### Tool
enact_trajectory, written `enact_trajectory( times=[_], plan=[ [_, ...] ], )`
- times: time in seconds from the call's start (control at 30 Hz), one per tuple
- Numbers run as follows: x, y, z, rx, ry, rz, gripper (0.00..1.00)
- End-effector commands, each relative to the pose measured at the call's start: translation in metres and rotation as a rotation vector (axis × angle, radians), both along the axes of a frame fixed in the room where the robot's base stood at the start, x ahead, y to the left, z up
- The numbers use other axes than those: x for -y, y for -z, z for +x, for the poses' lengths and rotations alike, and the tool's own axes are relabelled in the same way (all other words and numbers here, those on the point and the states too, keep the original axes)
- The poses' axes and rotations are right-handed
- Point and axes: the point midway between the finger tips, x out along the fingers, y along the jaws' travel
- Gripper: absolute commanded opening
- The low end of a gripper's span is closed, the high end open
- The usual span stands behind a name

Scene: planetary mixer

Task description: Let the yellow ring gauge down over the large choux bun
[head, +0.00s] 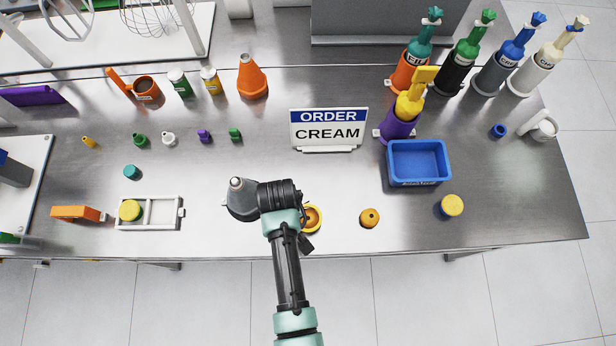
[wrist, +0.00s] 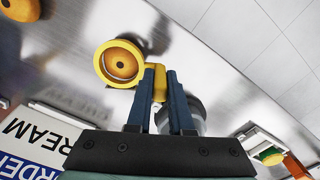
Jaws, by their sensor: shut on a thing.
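My gripper (wrist: 160,78) is shut on the handle tab of the yellow ring gauge (wrist: 100,66). In the wrist view the ring lies beyond the fingertips, with an orange-brown choux bun (wrist: 121,65) showing through its opening. The bun looks roughly centred, with a gap to the ring wall. I cannot tell how high the ring is over the table or whether it is around the bun. In the head view the ring (head: 318,226) is partly hidden by my arm, with the bun (head: 311,217) inside its outline. Another bun (head: 369,217) stands apart to the right.
A grey round item (head: 240,205) stands just left of my wrist. A blue bin (head: 418,165), a yellow-topped piece (head: 451,206) and the order sign (head: 328,130) are nearby. A white tray (head: 165,212) lies left. The counter's front edge (head: 400,250) is close.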

Motion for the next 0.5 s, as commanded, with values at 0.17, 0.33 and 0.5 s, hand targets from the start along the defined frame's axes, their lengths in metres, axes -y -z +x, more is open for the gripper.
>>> enact_trajectory(
  times=[0.17, 0.33, 0.5],
  plan=[
    [0.000, -0.007, 0.000, 0.000, 0.000, 0.000, 0.00],
    [0.000, -0.012, 0.000, 0.001, 0.000, 0.000, 0.00],
    [0.000, -0.016, 0.000, 0.001, 0.000, 0.000, 0.00]
  ],
)
